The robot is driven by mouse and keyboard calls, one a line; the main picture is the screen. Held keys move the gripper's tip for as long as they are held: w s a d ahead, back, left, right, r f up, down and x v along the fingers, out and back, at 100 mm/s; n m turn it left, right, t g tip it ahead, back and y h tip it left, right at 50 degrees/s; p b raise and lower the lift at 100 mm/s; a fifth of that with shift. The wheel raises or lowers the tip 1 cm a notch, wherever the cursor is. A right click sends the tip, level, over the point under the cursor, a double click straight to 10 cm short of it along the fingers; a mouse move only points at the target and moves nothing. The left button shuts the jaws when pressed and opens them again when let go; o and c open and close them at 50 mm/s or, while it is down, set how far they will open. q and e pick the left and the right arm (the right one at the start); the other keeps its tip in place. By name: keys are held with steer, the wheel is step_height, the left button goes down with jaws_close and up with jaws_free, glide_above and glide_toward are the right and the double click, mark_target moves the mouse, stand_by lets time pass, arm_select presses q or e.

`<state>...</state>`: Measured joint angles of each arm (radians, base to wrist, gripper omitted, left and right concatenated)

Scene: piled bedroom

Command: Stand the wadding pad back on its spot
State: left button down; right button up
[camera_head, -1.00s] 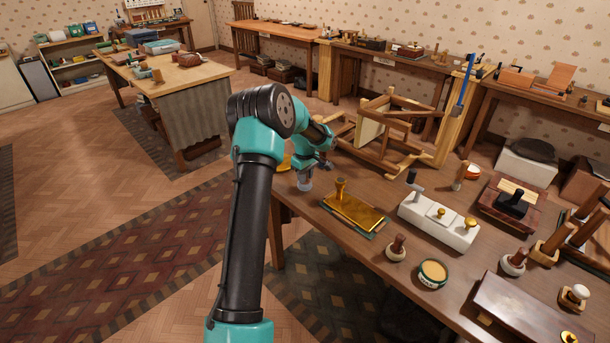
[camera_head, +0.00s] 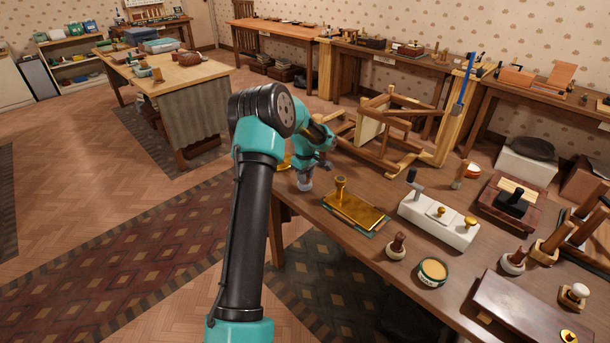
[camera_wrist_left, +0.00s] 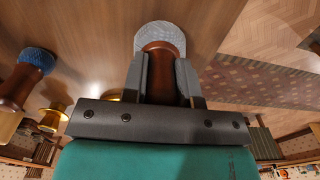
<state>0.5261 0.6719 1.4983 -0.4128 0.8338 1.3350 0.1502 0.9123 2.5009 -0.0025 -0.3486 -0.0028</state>
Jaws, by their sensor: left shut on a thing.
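My left gripper (camera_head: 306,174) is shut on the wadding pad (camera_head: 304,184), over the left end of the long wooden table (camera_head: 318,214). In the left wrist view, the wadding pad (camera_wrist_left: 160,36) shows a pale grey, rounded fabric end and a red-brown wooden handle between the two fingers (camera_wrist_left: 162,85). Most of the handle is hidden by my gripper in the head view. The pad is close to the tabletop; I cannot tell whether it touches. The pad's own spot is not clearly marked in these views. My right gripper is not in view.
A brass plate with a knob (camera_head: 356,213) lies just right of the pad. Farther right are a white block with knobs (camera_head: 438,221), another wooden-handled pad (camera_head: 396,250) and a round tin (camera_head: 432,272). A wooden frame (camera_head: 395,128) stands behind. The table's left edge is close.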

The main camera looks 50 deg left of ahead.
arm_select(q)
steer(key=shift+f, duration=0.7)
steer(key=c, duration=0.8)
jaws_free()
steer(key=shift+r, duration=0.1)
steer(key=shift+r, duration=3.95)
